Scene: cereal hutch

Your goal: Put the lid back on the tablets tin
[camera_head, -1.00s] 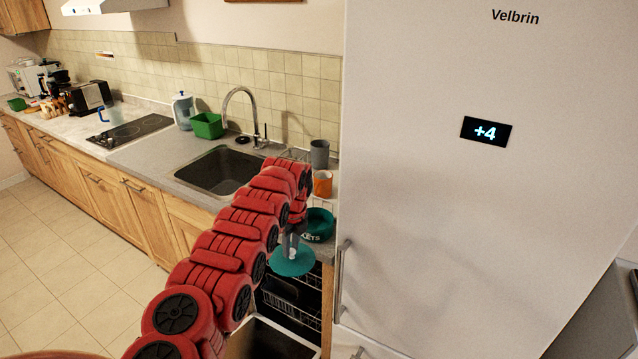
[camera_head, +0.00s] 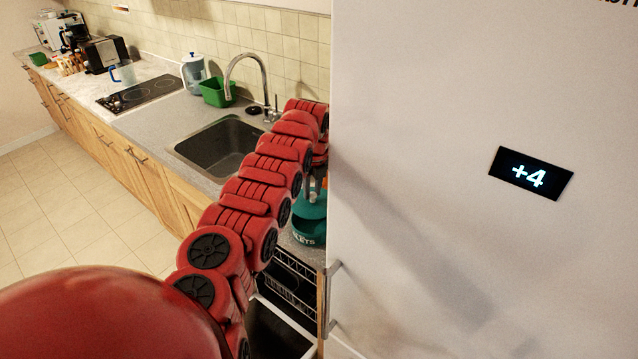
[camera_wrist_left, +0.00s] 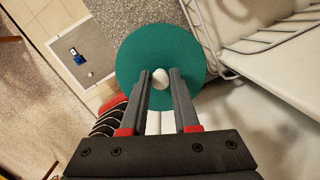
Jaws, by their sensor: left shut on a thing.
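The teal tablets tin (camera_head: 308,236), with part of its lettering showing, stands on the counter beside the fridge. My left gripper (camera_head: 316,186) is above it in the head view, partly hidden by my arm and the fridge edge. The gripper is shut on the white knob (camera_wrist_left: 160,78) of the round teal lid (camera_wrist_left: 135,62). The lid also shows in the head view (camera_head: 308,207), over the tin. I cannot tell whether lid and tin touch. In the left wrist view the lid hides whatever is under it. My right gripper is not in view.
The fridge (camera_head: 450,200) stands close on the right of the tin. A white wire rack (camera_wrist_left: 255,42) is near the lid's right side. The open dishwasher (camera_head: 290,285) is below the counter edge. The sink (camera_head: 222,148) and tap (camera_head: 262,85) are to the left.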

